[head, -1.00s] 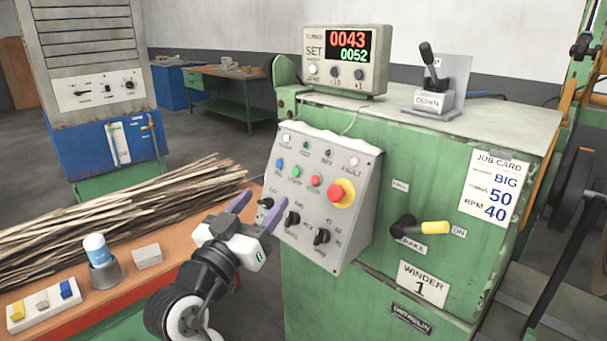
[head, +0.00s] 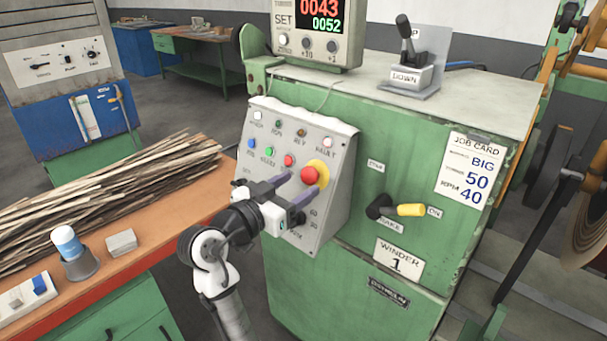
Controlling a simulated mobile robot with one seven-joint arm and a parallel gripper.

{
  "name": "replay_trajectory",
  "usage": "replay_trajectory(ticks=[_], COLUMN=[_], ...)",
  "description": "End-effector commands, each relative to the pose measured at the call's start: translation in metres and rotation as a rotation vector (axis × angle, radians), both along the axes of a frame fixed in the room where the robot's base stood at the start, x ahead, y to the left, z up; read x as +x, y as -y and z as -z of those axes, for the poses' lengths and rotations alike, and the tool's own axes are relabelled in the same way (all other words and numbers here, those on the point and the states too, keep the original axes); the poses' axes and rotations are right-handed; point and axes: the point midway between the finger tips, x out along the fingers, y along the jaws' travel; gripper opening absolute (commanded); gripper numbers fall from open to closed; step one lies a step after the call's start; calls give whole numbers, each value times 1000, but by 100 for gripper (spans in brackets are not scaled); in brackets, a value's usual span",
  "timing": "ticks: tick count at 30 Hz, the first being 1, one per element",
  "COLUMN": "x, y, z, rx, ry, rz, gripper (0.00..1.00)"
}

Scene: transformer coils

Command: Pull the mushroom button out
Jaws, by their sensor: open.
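The red mushroom button (head: 311,175) sits on a yellow round plate (head: 321,168) at the right side of the sloped grey control panel (head: 262,135). My gripper (head: 299,183) is open in front of the panel. Its two purple fingers point at the button, one tip to its left and one just below and right of it. I cannot tell whether either finger touches the button. The gripper body hides the lower left knobs of the panel.
A smaller red button (head: 288,160), a green one (head: 268,151) and a blue one (head: 251,145) sit close left of the mushroom button. The brake lever (head: 410,210) juts from the green winder cabinet (head: 390,155) to the right. A wooden-topped bench (head: 140,262) stands at left.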

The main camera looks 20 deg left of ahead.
Motion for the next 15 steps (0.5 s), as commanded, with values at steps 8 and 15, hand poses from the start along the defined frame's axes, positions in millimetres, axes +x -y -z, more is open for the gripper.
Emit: replay_trajectory(ticks=[8,15], x=[27,30], y=[10,11], z=[0,0], rx=[0,1], ry=[0,0], rz=[1,-1], gripper=[58,58])
